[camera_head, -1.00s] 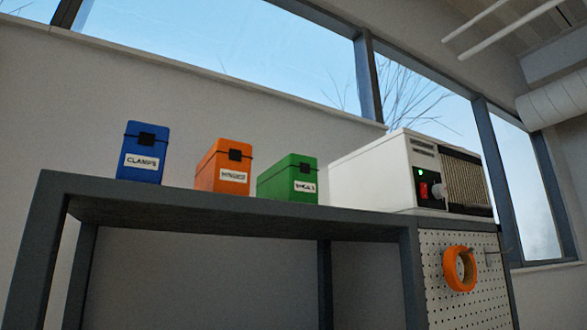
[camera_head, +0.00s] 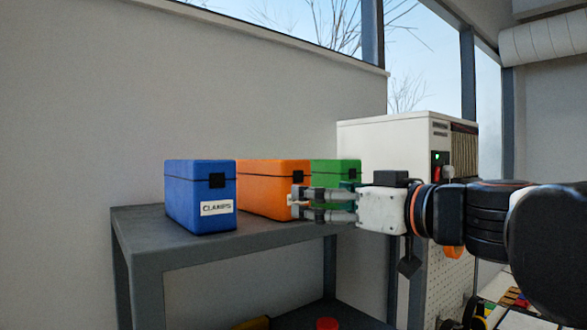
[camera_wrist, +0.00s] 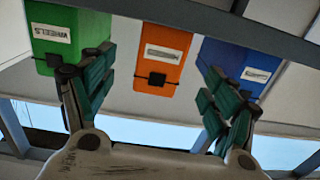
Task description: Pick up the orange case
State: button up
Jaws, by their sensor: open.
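The orange case (camera_head: 265,184) stands on the dark grey shelf top (camera_head: 175,250), between a blue case and a green case. In the wrist view, which looks upside down, the orange case (camera_wrist: 160,62) shows its white label and black latch between my two spread fingers. My gripper (camera_head: 298,203) reaches in from the right in the head view, level with the case's front, its fingers overlapping the case's right part. My gripper (camera_wrist: 154,75) is open with nothing held. Whether the fingers touch the case cannot be told.
The blue case (camera_head: 190,197), labelled CLAMPS, stands close on the left. The green case (camera_head: 336,172) stands close on the right, partly hidden by my gripper. A white machine (camera_head: 390,145) with a green light stands farther right. A wall is behind.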

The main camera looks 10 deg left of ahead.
aim_at(274, 190)
jog(key=x, duration=0.3)
jog(key=r+p+x, duration=0.1)
jog(key=x, duration=0.4)
jog(key=shift+w+a+r, duration=0.2)
jog(key=shift+w+a, duration=0.05)
jog(key=shift+w, duration=0.05)
jog(key=shift+f+p+x, duration=0.25)
jog(key=shift+p+x, duration=0.35)
jog(key=shift+x, duration=0.75)
jog(key=shift+f+p+x, duration=0.2)
jog(key=shift+p+x, duration=0.35)
jog(key=shift+x, duration=0.8)
jog(key=shift+s+a, duration=0.1)
jog(key=shift+s, duration=0.1)
jog(key=c, duration=1.2)
